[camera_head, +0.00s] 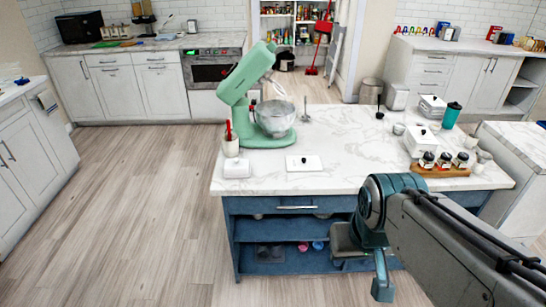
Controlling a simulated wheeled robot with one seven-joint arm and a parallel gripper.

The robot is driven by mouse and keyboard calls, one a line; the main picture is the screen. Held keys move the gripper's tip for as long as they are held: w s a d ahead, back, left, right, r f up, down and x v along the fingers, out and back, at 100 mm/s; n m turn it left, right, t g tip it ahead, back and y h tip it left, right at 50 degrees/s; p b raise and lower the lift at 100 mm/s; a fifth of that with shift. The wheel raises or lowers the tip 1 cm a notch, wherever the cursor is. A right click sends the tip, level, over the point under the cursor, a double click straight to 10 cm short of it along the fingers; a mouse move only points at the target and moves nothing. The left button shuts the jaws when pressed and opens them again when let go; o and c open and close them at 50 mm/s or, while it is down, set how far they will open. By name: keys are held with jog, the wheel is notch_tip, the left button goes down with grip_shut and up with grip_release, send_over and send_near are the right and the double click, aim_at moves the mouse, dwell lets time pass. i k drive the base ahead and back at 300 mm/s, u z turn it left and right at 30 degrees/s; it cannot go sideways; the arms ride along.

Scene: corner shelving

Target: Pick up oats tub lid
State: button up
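A flat white square lid (304,162) with a small dark knob lies on the marble top of the island, near its front edge. No label on it can be read, so I cannot confirm that it is the oats tub lid. Two white tubs, one at the back right (432,107) and one nearer (421,141), have similar knobbed lids on them. My gripper (366,262) hangs in front of the island's blue front, below the counter top and to the right of the flat lid. It is apart from the lid. I cannot make out the gap between its fingers.
A green stand mixer (250,95) with a metal bowl stands behind the lid. A white block-like container (237,168) sits to its left. A wooden tray (440,170) of small jars and a teal cup (451,115) are at the right. The marble right of the lid is clear.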

aim_at(293, 163)
jog(key=i, duration=1.65)
